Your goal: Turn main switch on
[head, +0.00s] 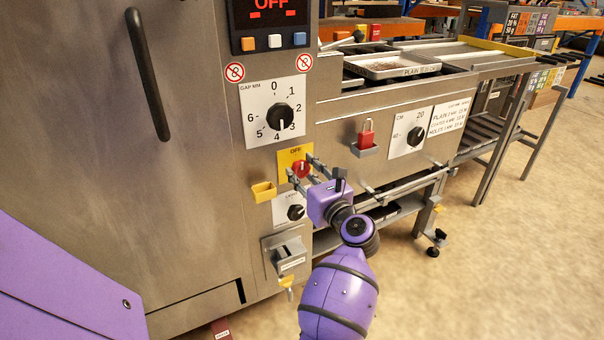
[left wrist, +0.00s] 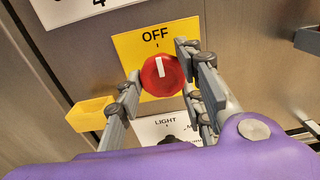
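The main switch is a red round knob (head: 301,169) on a yellow plate (left wrist: 128,47) marked OFF, on the steel machine's front. In the left wrist view the knob (left wrist: 162,77) shows a white mark pointing up, close to the OFF label. My left gripper (head: 299,166) is open, with one finger on each side of the knob; in the left wrist view the fingers (left wrist: 158,63) straddle it, with no clear grip. I cannot tell whether either finger touches it. A display (head: 271,12) at the top reads OFF. My right gripper is not in view.
A yellow bracket (head: 263,192) juts out left of the switch. The gap dial (head: 280,117) is above it and the light dial (head: 296,212) below. A red padlock (head: 366,136) sits in a holder at right. Open floor lies at lower right.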

